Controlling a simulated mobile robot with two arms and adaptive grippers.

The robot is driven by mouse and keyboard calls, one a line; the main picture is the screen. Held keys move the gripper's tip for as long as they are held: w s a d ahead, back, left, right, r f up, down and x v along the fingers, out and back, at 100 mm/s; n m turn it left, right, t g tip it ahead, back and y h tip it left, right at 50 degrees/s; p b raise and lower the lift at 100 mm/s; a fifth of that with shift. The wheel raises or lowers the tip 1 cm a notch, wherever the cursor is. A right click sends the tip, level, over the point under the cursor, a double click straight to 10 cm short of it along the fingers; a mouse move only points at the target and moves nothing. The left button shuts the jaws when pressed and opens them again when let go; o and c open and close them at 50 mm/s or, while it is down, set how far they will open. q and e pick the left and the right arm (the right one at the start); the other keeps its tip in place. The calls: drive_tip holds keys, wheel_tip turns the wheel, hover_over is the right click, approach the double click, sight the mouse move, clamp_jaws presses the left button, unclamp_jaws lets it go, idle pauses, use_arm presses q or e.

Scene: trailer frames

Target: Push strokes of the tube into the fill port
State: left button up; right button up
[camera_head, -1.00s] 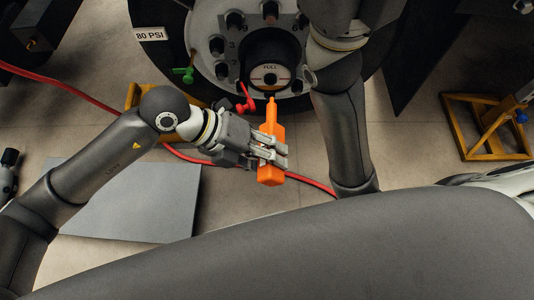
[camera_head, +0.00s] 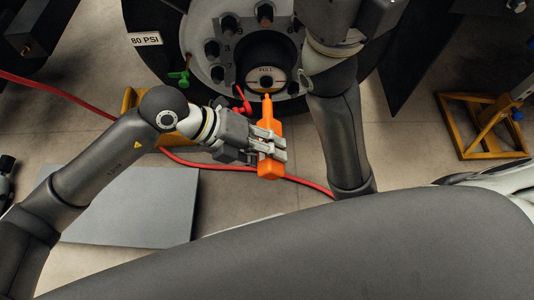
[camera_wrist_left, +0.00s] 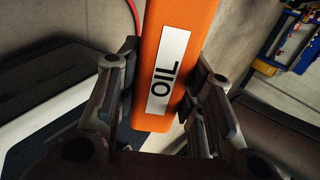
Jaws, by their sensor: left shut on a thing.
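An orange tube (camera_head: 268,128) with a narrow nozzle points up at the wheel hub. My left gripper (camera_head: 272,149) is shut around its lower body. In the left wrist view the tube (camera_wrist_left: 173,28) carries a white OIL label and lies between both fingers.
A red valve handle (camera_head: 243,101) and a green one (camera_head: 183,77) sit left of the port. Studs ring the hub. A red hose (camera_head: 310,184) crosses the floor beneath. A grey plate (camera_head: 130,215) lies at left, and a yellow stand (camera_head: 483,125) is at right.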

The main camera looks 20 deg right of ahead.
use_arm(q)
drive_tip(key=shift+w+d+r, duration=0.1)
drive_tip(key=shift+w+d, duration=0.1)
drive_tip(key=shift+w, duration=0.45)
drive_tip(key=shift+w+d, duration=0.2)
drive_tip(key=shift+w, duration=0.4)
